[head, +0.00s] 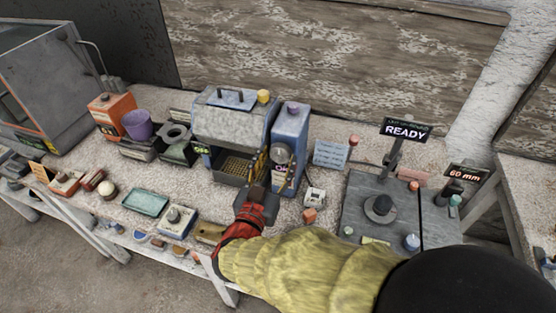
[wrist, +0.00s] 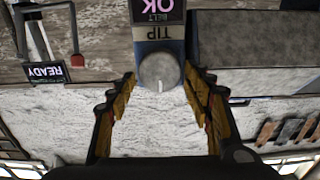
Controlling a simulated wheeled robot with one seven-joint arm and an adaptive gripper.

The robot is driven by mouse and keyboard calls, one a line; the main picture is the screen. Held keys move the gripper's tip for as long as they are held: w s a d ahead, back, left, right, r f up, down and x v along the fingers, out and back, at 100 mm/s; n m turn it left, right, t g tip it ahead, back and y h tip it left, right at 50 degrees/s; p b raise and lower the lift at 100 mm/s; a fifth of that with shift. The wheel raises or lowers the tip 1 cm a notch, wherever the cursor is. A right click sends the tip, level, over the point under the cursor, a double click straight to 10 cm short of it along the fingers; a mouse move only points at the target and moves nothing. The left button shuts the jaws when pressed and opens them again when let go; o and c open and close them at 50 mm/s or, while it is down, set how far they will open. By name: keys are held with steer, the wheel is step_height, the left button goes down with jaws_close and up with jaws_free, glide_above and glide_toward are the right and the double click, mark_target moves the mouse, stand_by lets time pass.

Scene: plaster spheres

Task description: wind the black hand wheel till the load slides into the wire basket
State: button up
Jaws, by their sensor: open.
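A blue-and-grey machine (head: 232,112) stands at the middle back of the bench. I cannot make out a black hand wheel there. My gripper (head: 268,160) is open before the column. In the wrist view its fingers (wrist: 161,84) lie either side of the knob, apparently not touching.
A display (wrist: 158,8) on the column reads BELT OK.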

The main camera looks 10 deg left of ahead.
steer(key=shift+w, duration=0.65)
steer(key=c, duration=0.3)
steer(key=c, duration=0.5)
